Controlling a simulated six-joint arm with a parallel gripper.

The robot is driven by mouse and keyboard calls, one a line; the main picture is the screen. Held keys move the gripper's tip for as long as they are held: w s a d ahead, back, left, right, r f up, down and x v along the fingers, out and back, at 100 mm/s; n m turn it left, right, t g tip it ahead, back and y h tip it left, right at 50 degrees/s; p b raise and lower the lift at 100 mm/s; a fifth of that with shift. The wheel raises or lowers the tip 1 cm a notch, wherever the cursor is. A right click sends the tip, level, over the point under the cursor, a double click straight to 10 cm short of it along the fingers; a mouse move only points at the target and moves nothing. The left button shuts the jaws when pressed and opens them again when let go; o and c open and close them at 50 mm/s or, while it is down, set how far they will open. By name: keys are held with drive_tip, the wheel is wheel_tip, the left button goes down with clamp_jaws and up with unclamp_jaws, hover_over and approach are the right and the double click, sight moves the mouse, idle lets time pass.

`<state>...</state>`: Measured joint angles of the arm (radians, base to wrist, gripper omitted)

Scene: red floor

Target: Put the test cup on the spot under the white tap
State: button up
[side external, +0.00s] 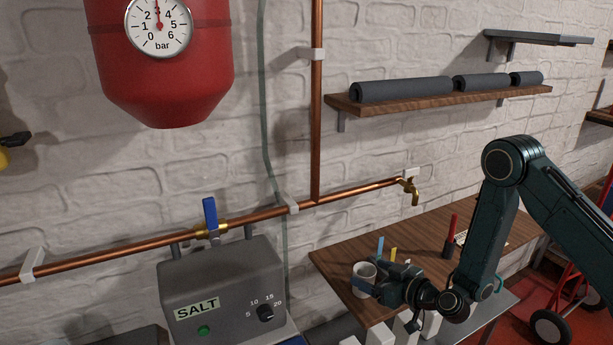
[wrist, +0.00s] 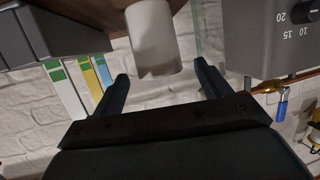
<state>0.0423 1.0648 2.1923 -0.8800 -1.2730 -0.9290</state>
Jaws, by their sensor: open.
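The white cup (side external: 364,271) stands upright near the left end of the wooden table. My gripper (side external: 372,285) is beside it, with a finger across part of its lower side. In the wrist view the cup (wrist: 153,40) shows upside down, between the lines of the two fingers. My gripper (wrist: 161,78) is open, with gaps visible beside the cup. A brass tap (side external: 412,191) ends the copper pipe above the table; a small pale piece shows near its top. No clearly white tap shows. The spot below it is not clearly visible.
Blue (side external: 380,246) and yellow (side external: 393,254) strips stand behind my gripper. A red upright object (side external: 451,234) stands farther right. A grey SALT unit (side external: 222,290) stands left. The table (side external: 425,232) has bare room below the tap.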

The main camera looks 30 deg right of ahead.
sight(357, 266)
drive_tip(key=shift+w+a, duration=0.1)
drive_tip(key=shift+w, duration=0.05)
drive_tip(key=shift+x, duration=2.25)
drive_tip(key=shift+c, duration=0.5)
drive_tip(key=c, duration=1)
drive_tip(key=shift+r, duration=0.1)
wheel_tip(357, 266, up, 20)
drive_tip(key=shift+f, duration=0.15)
